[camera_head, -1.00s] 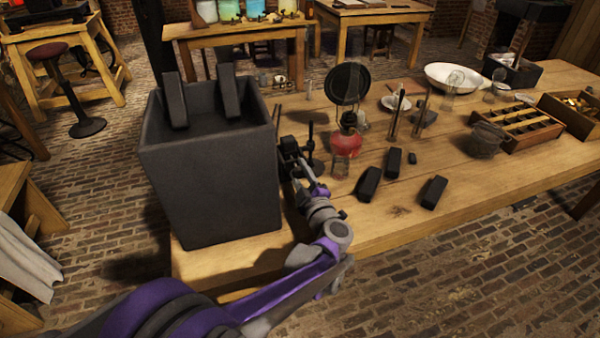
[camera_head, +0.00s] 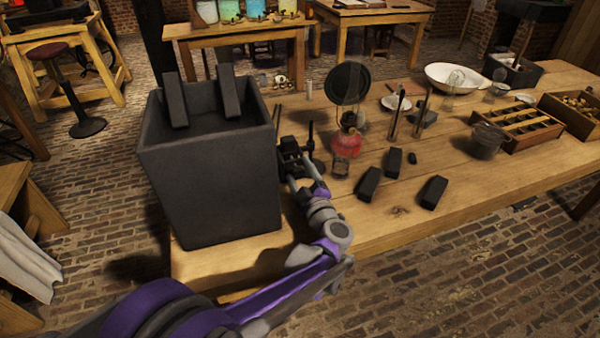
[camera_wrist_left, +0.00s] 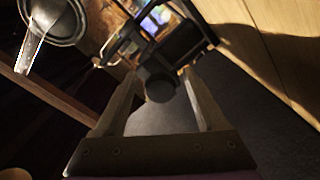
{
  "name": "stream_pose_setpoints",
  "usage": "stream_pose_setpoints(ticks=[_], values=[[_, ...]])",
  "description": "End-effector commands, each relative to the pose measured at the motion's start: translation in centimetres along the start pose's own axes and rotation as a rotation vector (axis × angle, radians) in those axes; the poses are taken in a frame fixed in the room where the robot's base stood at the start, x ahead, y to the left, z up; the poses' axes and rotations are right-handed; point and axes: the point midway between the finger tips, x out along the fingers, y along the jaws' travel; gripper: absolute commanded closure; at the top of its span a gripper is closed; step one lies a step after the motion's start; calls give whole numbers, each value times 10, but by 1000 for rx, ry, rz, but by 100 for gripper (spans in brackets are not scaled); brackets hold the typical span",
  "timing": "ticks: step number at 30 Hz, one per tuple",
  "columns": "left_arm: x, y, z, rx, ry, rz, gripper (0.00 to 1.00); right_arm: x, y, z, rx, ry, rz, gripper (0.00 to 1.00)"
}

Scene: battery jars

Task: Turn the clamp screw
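A dark round knob (camera_wrist_left: 160,86), which looks like the clamp screw, shows in the left wrist view between the tips of my left gripper (camera_wrist_left: 162,76). The two grey fingers stand apart on either side of it, with visible gaps, not closed on it. The knob joins a black clamp body (camera_wrist_left: 180,42). In the head view my left gripper (camera_head: 290,158) is beside the large dark grey jar (camera_head: 210,185), at a small black stand (camera_head: 311,140). The screw itself is too small and dark to make out there. My right gripper is not in view.
A red lamp (camera_head: 347,143) with a round black disc (camera_head: 347,83) stands just right of the gripper. Several black blocks (camera_head: 369,184) lie farther right. The jar closes off the left side.

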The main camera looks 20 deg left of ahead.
Motion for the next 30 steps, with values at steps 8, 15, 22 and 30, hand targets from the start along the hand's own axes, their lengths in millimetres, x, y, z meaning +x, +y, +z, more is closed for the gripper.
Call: stream_pose_setpoints(ticks=[8,15,22,30], values=[[-2,0,0,0,1,0,27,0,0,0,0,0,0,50],[-34,1,0,-1,-2,2,27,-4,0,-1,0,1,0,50],[-81,1,0,-1,-3,2,27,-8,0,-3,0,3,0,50],[-107,0,0,-1,-1,0,27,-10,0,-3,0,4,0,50]])
